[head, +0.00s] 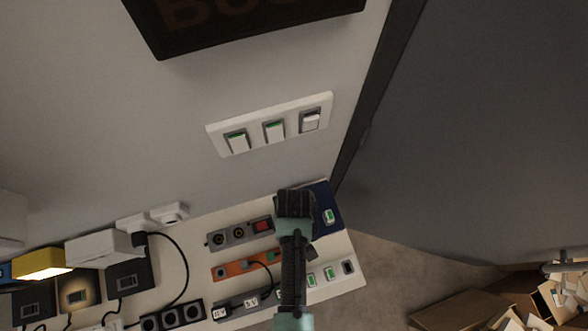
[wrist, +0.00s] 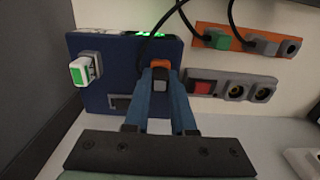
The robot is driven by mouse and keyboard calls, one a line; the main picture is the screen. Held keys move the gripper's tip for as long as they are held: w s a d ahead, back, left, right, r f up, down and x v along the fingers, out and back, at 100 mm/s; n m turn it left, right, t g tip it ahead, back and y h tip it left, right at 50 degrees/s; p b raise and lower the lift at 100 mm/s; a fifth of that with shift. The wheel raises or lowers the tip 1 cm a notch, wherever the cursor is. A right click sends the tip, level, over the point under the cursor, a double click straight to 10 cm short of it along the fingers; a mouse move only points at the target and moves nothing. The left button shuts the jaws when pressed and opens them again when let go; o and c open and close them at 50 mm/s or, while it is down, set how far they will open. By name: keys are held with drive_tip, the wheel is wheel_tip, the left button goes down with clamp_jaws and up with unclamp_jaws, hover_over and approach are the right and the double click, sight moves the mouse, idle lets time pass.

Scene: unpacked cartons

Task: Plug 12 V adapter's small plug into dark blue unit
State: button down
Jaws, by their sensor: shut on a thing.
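The dark blue unit (wrist: 112,58) fills the left middle of the wrist view, with a green and white rocker switch (wrist: 83,70) and a dark recess (wrist: 120,102) on its face. In the head view the unit (head: 327,199) is partly hidden behind my gripper (head: 295,205). In the wrist view my gripper (wrist: 162,80) is shut on a small plug (wrist: 160,77), orange and grey, in front of the unit's right part. A black cable runs up near it. I cannot tell whether the plug touches the unit. I cannot tell which body is the 12 V adapter.
A grey strip (wrist: 233,87) with a red switch and two round sockets lies beside the unit. An orange strip (wrist: 237,40) holds a green plug and a grey plug. A white switch plate (head: 270,122) is on the wall. Open cartons (head: 540,300) lie at lower right.

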drive_tip(key=c, duration=0.7)
unclamp_jaws()
